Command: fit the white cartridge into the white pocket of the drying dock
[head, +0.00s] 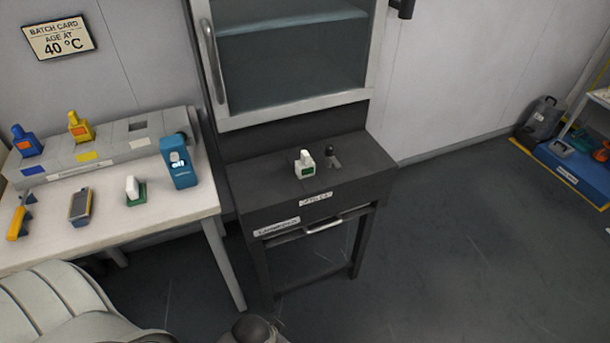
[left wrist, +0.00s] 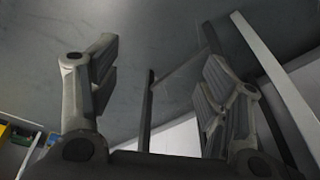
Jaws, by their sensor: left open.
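The white cartridge (head: 305,167), with a green label on its front, stands upright on top of the dark cabinet (head: 350,175). The drying dock (head: 110,152) is a long grey block at the back of the white table on the left. A blue cartridge (head: 27,143) and a yellow cartridge (head: 80,128) stand in it. The white-marked pocket (head: 138,126) at its right end looks dark and empty. My left gripper (left wrist: 160,62) is open in the left wrist view, with nothing between its fingers, facing the floor. It is apart from the cartridge. My right gripper is not seen.
A small dark-topped item (head: 333,158) stands just right of the cartridge. Open floor lies right.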

